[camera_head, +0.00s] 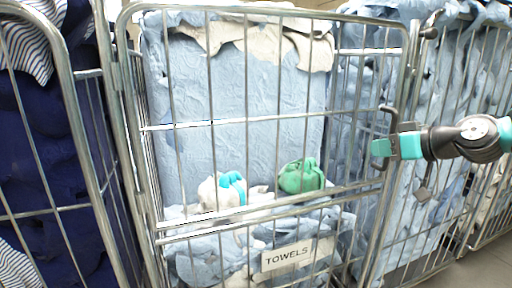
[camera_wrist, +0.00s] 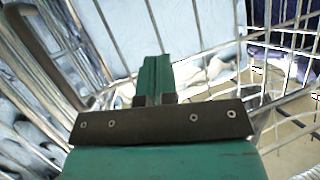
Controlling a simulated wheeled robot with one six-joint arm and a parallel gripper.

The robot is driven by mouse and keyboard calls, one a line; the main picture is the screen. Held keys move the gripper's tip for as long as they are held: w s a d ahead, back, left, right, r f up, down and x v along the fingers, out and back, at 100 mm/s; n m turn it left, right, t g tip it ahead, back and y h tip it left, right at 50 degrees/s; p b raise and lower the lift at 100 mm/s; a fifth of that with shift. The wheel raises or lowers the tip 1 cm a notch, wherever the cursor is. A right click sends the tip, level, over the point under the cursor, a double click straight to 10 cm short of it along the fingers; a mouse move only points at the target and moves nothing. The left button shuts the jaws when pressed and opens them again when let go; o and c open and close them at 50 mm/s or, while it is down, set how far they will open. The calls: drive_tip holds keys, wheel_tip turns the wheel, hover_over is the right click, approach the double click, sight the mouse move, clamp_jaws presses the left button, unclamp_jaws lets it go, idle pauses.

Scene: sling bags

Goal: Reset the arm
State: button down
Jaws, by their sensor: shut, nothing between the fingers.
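My gripper (camera_head: 381,148) reaches in from the right in the head view, in front of the right side of a wire laundry cage (camera_head: 222,122). Its teal fingers are together and empty, close to a bent metal handle (camera_head: 386,112) on the cage; I cannot tell whether they touch it. In the wrist view the shut fingers (camera_wrist: 155,75) point toward the cage bars, with the handle (camera_wrist: 35,45) at upper left. A green sling bag (camera_head: 301,177) and a white and turquoise bag (camera_head: 222,190) lie inside the cage on blue towels.
A "TOWELS" sign (camera_head: 289,256) hangs low on the cage front. Another cage with dark blue cloth (camera_head: 40,150) stands at left, and more cages with light blue cloth (camera_head: 440,110) stand at right. Bare floor (camera_head: 485,272) shows at lower right.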

drive_tip(key=s+a+n+g+p, duration=0.25)
drive_tip(key=s+a+g, duration=0.45)
drive_tip(key=s+a, duration=0.8)
drive_tip(key=s+f+g+h+p, duration=0.1)
drive_tip(key=s+g+h+p, duration=0.1)
drive_tip(key=s, duration=1.4)
drive_tip(key=shift+s+d+m+g+h, duration=0.3)
drive_tip(key=shift+m+g+h, duration=0.15)
drive_tip(key=shift+g+h, duration=0.5)
drive_tip(key=shift+w, duration=0.1)
